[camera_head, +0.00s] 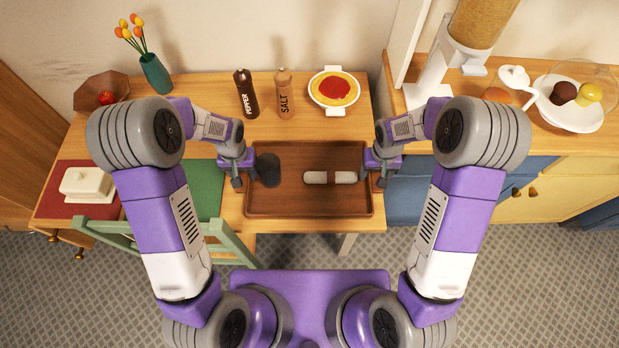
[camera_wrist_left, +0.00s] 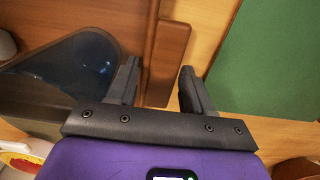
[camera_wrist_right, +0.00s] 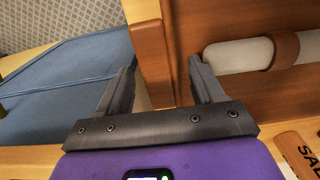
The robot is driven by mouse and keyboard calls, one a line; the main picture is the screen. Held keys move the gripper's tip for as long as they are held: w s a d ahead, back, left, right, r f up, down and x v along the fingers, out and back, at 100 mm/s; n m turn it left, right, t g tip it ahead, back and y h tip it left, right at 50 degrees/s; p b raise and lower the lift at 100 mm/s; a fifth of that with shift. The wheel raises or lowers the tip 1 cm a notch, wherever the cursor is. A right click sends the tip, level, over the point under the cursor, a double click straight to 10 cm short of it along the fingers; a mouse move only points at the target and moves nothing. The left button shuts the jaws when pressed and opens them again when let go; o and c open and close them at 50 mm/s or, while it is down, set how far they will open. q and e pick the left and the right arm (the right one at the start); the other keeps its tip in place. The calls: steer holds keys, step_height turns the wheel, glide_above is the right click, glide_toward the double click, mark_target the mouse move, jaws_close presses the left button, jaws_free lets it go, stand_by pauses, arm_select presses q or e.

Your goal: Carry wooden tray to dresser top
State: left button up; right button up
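The brown wooden tray (camera_head: 310,205) lies flat on the wooden table (camera_head: 215,115), near its front edge. It holds a dark rounded object (camera_head: 266,170) at its left and a white roll with a brown band (camera_head: 317,177) right of its middle. My left gripper (camera_head: 237,178) is at the tray's left wall; in the left wrist view its open fingers stand on either side of the wall (camera_wrist_left: 166,55). My right gripper (camera_head: 380,175) is at the right wall; in the right wrist view its open fingers straddle that wall (camera_wrist_right: 148,45) with visible gaps. The dresser top (camera_head: 535,140) is at the right.
Pepper (camera_head: 246,95) and salt (camera_head: 284,95) mills stand behind the tray. A green chair (camera_head: 165,235) is at front left.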

arm_select(q)
steer(key=c, duration=0.7)
arm_select(e)
steer(key=c, duration=0.7)
arm_select(q)
jaws_close()
arm_select(e)
jaws_close()
arm_select(q)
steer(key=shift+r, duration=0.2)
arm_select(e)
steer(key=shift+r, duration=0.25)
